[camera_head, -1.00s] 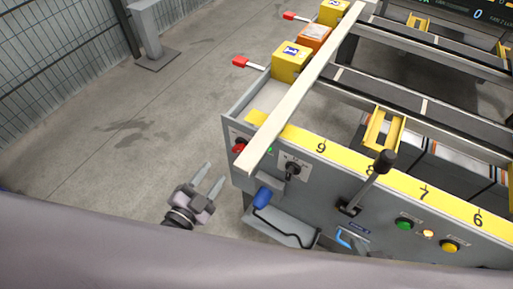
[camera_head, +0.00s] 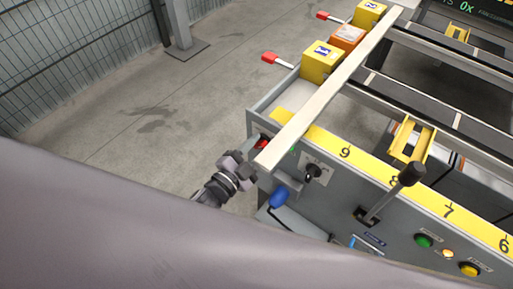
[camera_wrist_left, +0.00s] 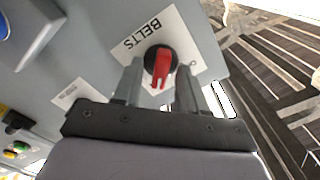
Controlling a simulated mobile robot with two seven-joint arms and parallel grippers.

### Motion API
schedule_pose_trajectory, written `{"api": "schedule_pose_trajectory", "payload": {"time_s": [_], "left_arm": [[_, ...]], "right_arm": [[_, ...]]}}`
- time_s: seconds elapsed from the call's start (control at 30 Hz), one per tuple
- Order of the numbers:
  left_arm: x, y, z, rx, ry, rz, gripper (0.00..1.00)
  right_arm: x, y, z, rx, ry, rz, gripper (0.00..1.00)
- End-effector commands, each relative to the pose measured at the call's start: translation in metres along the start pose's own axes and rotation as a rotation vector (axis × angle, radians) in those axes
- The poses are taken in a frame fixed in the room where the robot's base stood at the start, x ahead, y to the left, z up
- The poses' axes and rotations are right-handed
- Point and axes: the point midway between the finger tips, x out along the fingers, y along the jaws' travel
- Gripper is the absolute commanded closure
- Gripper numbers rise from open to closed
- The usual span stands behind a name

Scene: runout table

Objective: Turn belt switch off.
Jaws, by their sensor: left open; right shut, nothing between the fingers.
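The belt switch (camera_wrist_left: 161,66) is a black round knob with a red handle on a white plate lettered BELTS, upside down in the left wrist view. Its red handle points down in that picture, towards my gripper. In the head view, the red switch (camera_head: 263,143) is partly hidden at the left end of the grey panel. My left gripper (camera_wrist_left: 158,84) is open, with one finger on each side of the handle. Whether the fingers touch it I cannot tell. In the head view, this gripper (camera_head: 251,153) is at the panel's end. My right gripper is not in view.
Open floor (camera_head: 130,115) lies to the left.

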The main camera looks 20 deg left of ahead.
Motion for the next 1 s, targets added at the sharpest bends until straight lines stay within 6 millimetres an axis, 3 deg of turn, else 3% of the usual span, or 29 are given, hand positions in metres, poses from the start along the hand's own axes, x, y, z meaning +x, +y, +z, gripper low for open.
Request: {"api": "schedule_pose_trajectory", "payload": {"time_s": [0.17, 0.3, 0.67, 1.0], "left_arm": [[0.0, 0.0, 0.0, 0.0, 0.0, 0.0, 0.58], [-0.0001, -0.0001, 0.0, 0.0, 0.0, 0.0, 1.0], [-0.0003, -0.0006, -0.0002, -0.025, -0.001, 0.001, 1.0], [-0.0004, -0.0026, -0.0009, -0.225, -0.001, 0.001, 1.0]], "right_arm": [[0.0002, 0.0001, 0.0002, 0.0, -0.001, 0.0, 1.0], [0.0002, 0.0001, 0.0002, 0.0, -0.001, 0.0, 1.0], [-0.001, 0.0004, -0.002, -0.001, 0.002, 0.001, 1.0], [-0.007, 0.0022, -0.0077, -0.008, 0.002, 0.005, 1.0]]}}
